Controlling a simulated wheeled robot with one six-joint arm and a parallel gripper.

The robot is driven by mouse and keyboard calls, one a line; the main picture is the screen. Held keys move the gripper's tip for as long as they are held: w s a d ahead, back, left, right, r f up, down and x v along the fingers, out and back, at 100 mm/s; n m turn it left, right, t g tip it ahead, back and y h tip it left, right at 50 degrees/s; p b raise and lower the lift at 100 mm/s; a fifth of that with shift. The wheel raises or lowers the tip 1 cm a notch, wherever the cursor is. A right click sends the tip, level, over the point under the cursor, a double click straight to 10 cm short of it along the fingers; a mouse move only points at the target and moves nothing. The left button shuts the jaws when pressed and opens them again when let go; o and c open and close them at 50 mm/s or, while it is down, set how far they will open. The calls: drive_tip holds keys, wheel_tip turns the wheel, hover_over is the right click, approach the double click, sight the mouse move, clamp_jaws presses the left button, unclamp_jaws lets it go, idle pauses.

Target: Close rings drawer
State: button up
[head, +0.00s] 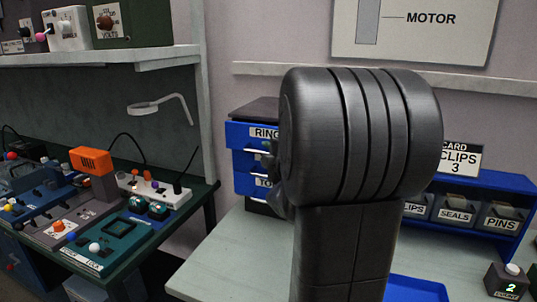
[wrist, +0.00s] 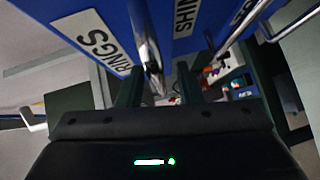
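The rings drawer (head: 240,134) is the top blue drawer of a small drawer unit, left of my arm in the head view. Its front stands slightly further out than the drawers below. My arm hides its right part. In the wrist view, its blue front with the RINGS label (wrist: 105,42) fills the upper left, and a shiny metal handle (wrist: 149,55) runs down beside it. My gripper (wrist: 158,88) is open, with its dark fingers apart and the handle's end between them, closer to the left finger. I cannot tell whether they touch.
Two lower blue drawers (head: 243,161) sit under the rings drawer. A blue bin rack (head: 510,187) stands at right, with a blue tray (head: 415,290) in front. A workbench with devices (head: 100,235) is at left. The pale counter (head: 235,255) is clear before the drawers.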

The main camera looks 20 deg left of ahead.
drive_tip(key=shift+c, duration=0.2)
clamp_jaws()
drive_tip(key=shift+w, duration=0.1)
drive_tip(key=w, duration=0.3)
drive_tip(key=shift+w+d+p, duration=0.2)
drive_tip(key=shift+w+p, duration=0.1)
drive_tip(key=shift+r, duration=0.1)
drive_tip(key=shift+c, duration=1.2)
unclamp_jaws()
drive_tip(key=shift+o, duration=1.4)
drive_tip(key=shift+w, duration=0.1)
